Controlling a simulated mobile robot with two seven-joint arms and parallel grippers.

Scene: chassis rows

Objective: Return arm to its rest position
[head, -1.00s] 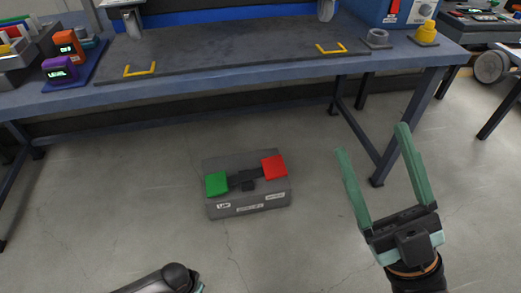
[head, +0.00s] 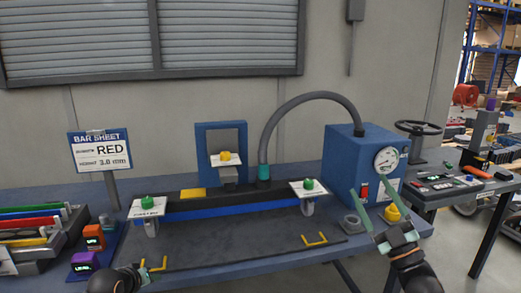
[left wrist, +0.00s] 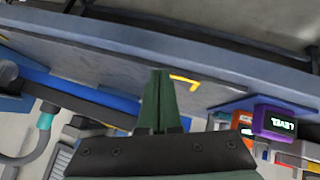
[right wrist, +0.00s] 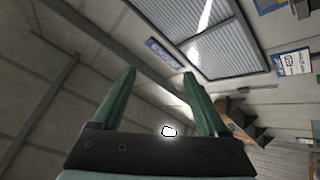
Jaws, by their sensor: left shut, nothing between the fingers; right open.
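My left gripper (head: 143,265) is low at the left front of the bench in the head view, partly cut off by the lower edge. Its green fingers are together and empty in the left wrist view (left wrist: 160,74), with the bench and a yellow corner bracket (left wrist: 184,82) behind them. My right gripper (head: 376,190) is raised in front of the blue box with the gauge, its two green fingers apart. The right wrist view (right wrist: 159,73) shows the fingers spread with nothing between them, pointing toward the wall and shutter.
The bench (head: 230,262) holds a long clamp bar with green knobs, a blue frame (head: 222,126), a blue gauge box (head: 345,150) with a hose, and a yellow knob (head: 393,212).

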